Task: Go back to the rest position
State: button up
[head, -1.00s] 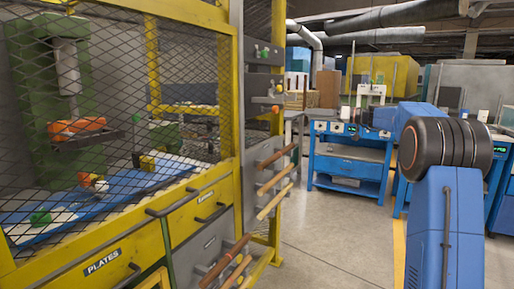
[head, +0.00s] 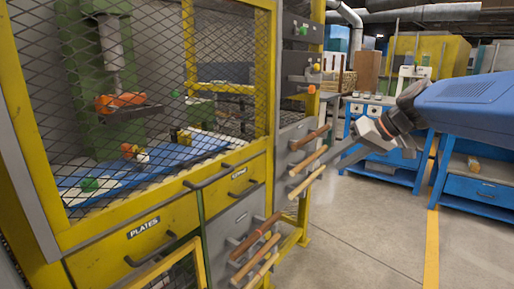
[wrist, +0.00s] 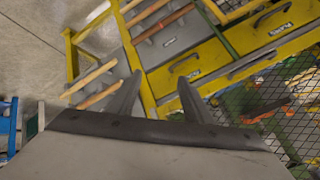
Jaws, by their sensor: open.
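My gripper (head: 345,148) is at the right of centre in the head view, in front of the grey panel with wooden rods. Its two grey fingers point left and are apart, with nothing between them. In the wrist view my gripper (wrist: 160,82) is also open and empty, its fingers over the yellow frame of the cabinet. In the head view the yellow cabinet (head: 155,238) with mesh front stands to the left. I cannot tell how close the fingertips are to the rods.
Wooden rods (head: 308,160) stick out from the grey panel, with more rods (head: 255,243) lower down. Drawer handles (head: 150,248) project from the cabinet. A blue workbench (head: 475,188) stands at right. Grey floor (head: 375,235) with a yellow line (head: 432,245) is open.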

jog(key=s+d+f+m+h, duration=0.1)
jog(key=s+d+f+h, duration=0.1)
jog(key=s+f, duration=0.4)
jog(key=s+d+f+m+h, duration=0.1)
jog(key=s+d+f+h, duration=0.1)
jog(key=s+f, duration=0.5)
jog(key=s+d+f+m+h, duration=0.1)
jog(key=s+f, duration=0.5)
jog(key=s, duration=0.9)
jog(key=shift+s+d+f+h, duration=0.3)
jog(key=shift+d+h, duration=0.25)
jog(key=shift+h, duration=0.45)
